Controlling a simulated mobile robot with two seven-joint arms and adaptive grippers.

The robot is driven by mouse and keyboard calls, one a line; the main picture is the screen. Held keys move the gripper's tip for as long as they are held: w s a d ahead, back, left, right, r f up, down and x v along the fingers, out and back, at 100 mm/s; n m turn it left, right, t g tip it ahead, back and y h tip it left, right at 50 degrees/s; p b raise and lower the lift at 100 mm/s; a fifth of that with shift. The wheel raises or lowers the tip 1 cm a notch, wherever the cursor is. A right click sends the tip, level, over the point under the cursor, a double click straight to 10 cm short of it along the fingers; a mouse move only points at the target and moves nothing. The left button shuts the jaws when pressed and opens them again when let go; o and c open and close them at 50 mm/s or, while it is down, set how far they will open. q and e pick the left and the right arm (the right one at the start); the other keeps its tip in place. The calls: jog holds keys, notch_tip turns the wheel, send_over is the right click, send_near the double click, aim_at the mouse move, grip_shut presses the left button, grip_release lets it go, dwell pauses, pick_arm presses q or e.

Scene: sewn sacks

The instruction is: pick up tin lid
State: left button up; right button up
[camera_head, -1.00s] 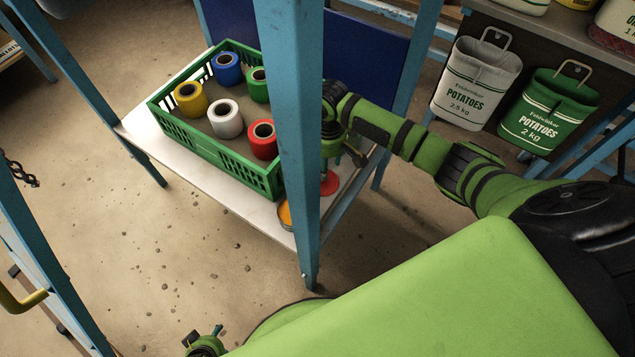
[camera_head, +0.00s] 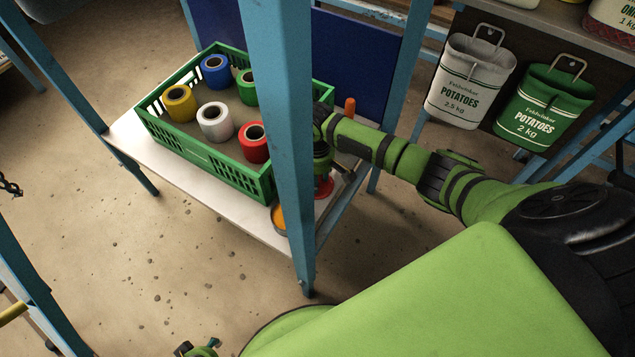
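A red disc (camera_head: 325,187), which may be the tin lid, lies near the right end of the white shelf (camera_head: 215,207), partly hidden. A round tin (camera_head: 279,219) with orange-yellow inside sits at the shelf's front edge, partly behind the blue post. My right gripper (camera_head: 323,170) points down just above the red disc, half hidden by the post. I cannot tell if it touches the disc, or how its fingers stand. A small part of what seems to be my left gripper (camera_head: 198,350) shows at the bottom edge, too little to read.
A green crate (camera_head: 205,163) with several coloured rolls fills most of the shelf. The blue post (camera_head: 280,120) stands in front of the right gripper. An orange handle (camera_head: 350,107) shows behind my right arm. Grey (camera_head: 468,85) and green (camera_head: 545,110) potato sacks hang at right.

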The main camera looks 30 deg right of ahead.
jog(key=c, duration=0.3)
